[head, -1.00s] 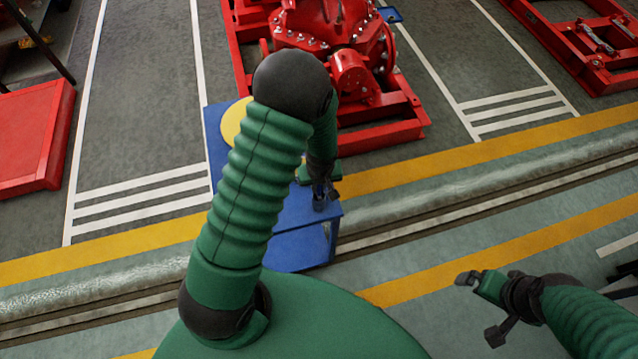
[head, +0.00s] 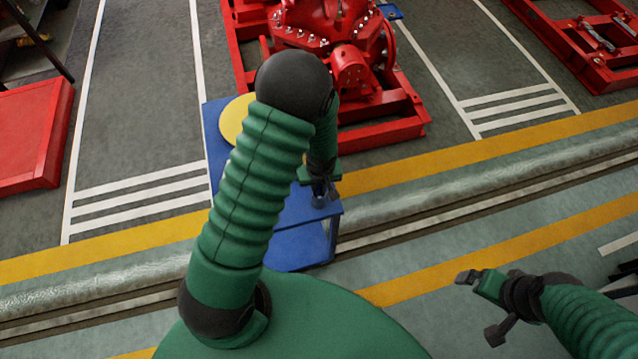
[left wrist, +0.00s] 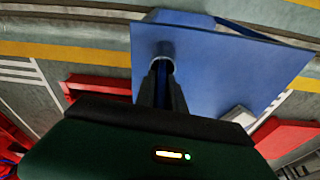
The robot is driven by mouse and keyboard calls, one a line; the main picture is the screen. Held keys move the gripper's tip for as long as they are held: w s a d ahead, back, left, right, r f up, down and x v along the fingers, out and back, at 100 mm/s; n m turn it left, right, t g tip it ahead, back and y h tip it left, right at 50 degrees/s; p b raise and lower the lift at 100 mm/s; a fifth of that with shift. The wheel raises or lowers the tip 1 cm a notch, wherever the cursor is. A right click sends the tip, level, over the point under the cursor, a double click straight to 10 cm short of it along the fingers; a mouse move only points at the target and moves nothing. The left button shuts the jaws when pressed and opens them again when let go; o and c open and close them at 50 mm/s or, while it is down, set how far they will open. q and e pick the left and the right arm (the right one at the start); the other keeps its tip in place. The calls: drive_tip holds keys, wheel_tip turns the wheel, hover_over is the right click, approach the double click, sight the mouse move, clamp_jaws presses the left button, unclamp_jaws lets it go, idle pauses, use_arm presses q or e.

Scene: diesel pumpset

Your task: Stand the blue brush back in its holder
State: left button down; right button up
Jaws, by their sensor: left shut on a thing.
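My left gripper (head: 322,194) points down over the near right part of the blue table (head: 298,247). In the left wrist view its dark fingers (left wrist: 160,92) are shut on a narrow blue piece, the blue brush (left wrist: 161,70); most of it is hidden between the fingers. A short grey cylindrical holder (left wrist: 164,48) stands on the table right at the fingertips. The brush lines up with its round opening; how deep it sits inside, I cannot tell. My right gripper (head: 468,279) is apart over the floor at the lower right; its fingers are too small to judge.
A yellow disc (head: 233,120) lies on the table's far left part, partly behind my left arm. A pale block (left wrist: 237,117) is near the table edge in the left wrist view. A red pumpset (head: 350,70) stands just behind the table.

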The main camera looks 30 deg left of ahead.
use_arm(q)
drive_tip(key=c, duration=1.3)
unclamp_jaws()
drive_tip(key=shift+c, duration=0.2)
wheel_tip(320, 180, up, 9)
drive_tip(key=p, duration=0.7)
drive_tip(key=shift+p, duration=0.4)
